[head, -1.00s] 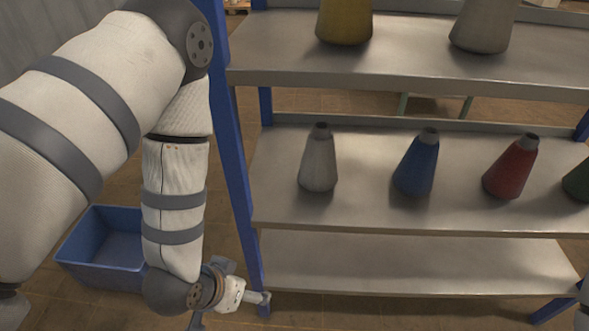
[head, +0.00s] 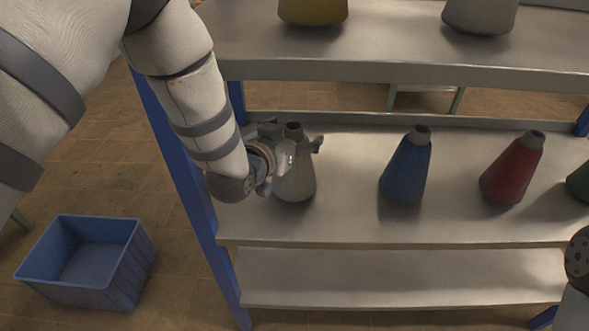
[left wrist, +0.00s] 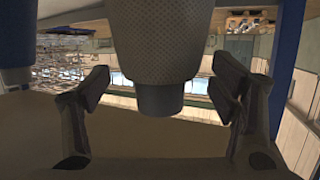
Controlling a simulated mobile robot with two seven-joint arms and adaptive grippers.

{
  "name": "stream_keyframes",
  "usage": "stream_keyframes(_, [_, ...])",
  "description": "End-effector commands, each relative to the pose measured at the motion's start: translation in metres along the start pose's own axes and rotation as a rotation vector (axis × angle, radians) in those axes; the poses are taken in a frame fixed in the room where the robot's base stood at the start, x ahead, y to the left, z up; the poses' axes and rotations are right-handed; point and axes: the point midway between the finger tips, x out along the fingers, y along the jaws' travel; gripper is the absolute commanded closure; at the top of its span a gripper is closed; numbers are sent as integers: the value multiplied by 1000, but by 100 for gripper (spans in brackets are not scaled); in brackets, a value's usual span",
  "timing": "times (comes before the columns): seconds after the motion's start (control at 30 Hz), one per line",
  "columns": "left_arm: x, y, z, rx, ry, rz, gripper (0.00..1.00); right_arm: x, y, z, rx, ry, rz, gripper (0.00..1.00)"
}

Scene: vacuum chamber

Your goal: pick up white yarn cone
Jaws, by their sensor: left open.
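The white yarn cone (head: 297,185) stands upright on the middle shelf, at its left end. My left gripper (head: 293,141) is at the cone's upper half and partly hides it in the head view. In the left wrist view, which looks upside down, the cone (left wrist: 160,45) hangs into the picture from the top, narrow end down. The open fingers of my left gripper (left wrist: 165,82) are on either side of it, with visible gaps to both sides. My right gripper is not in view.
On the same shelf stand a blue cone (head: 407,170), a red cone (head: 513,170) and a green cone (head: 580,183). The upper shelf (head: 390,52) holds a yellow cone (head: 313,10) and a pale cone (head: 480,15). A blue post (head: 185,170) and a blue crate (head: 130,265) are at left.

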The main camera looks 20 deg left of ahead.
Motion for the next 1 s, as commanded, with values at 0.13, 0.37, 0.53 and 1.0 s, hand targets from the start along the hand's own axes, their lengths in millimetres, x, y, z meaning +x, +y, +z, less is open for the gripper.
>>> stream_keyframes(0.13, [2,0,-1,0,1,0,21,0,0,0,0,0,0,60])
stream_keyframes(0.37, [2,0,-2,0,2,0,55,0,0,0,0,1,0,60])
stream_keyframes(0.53, [2,0,-1,0,1,0,94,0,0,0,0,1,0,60])
stream_keyframes(1.0, [-1,0,-13,0,5,0,100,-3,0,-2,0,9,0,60])
